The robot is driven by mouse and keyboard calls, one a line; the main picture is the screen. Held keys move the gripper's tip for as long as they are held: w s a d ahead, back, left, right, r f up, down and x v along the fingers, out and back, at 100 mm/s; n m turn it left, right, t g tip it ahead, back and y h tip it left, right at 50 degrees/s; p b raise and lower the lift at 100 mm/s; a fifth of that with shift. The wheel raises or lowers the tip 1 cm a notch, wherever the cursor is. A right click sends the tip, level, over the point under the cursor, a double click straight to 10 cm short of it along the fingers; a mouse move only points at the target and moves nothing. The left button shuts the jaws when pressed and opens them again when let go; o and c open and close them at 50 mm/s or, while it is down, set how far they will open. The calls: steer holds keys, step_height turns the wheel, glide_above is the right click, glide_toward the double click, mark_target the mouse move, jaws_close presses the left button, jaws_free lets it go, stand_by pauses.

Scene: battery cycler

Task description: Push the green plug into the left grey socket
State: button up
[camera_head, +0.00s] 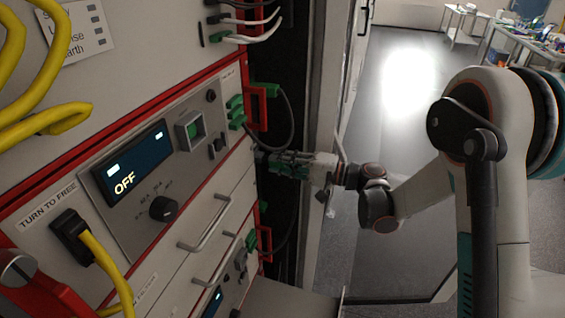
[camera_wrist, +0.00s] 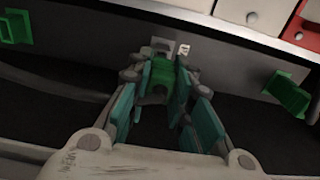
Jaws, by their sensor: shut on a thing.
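In the wrist view, my gripper (camera_wrist: 165,82) has its teal fingers shut on the green plug (camera_wrist: 159,70). The plug sits between the fingertips and points toward the cabinet panel. A light grey socket (camera_wrist: 160,44) shows just beyond the plug, partly hidden by it. I cannot tell whether plug and socket touch. A small pale marking (camera_wrist: 184,49) is to the right of that socket. In the head view, my gripper (camera_head: 272,160) reaches in from the right to the cabinet's right edge. The plug and the socket cannot be made out there.
Other green connectors (camera_head: 236,104) sit above my gripper in the head view, beside a red handle (camera_head: 258,106) and a dark cable (camera_head: 289,122). In the wrist view, green connectors flank it at left (camera_wrist: 14,28) and right (camera_wrist: 287,95). A display reading OFF (camera_head: 130,160) is on the panel.

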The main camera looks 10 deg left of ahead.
steer(key=shift+w+a+b, duration=0.15)
steer(key=shift+a+b, duration=0.3)
steer(key=shift+a, duration=0.6)
stand_by(1.7)
steer(key=o, duration=0.9)
steer(key=s+d, duration=0.2)
steer(key=d, duration=1)
steer(key=s+d+n+t+h+b, duration=0.1)
steer(key=s+d+t+h+b, duration=0.2)
steer(key=s+d+h, duration=1.4)
steer(key=s+d+t, duration=0.1)
steer(key=s+d, duration=0.5)
steer(key=s, duration=0.3)
steer(key=shift+d+n+t+h, duration=0.15)
steer(key=shift+n+t+h, duration=0.15)
steer(key=shift+h, duration=0.1)
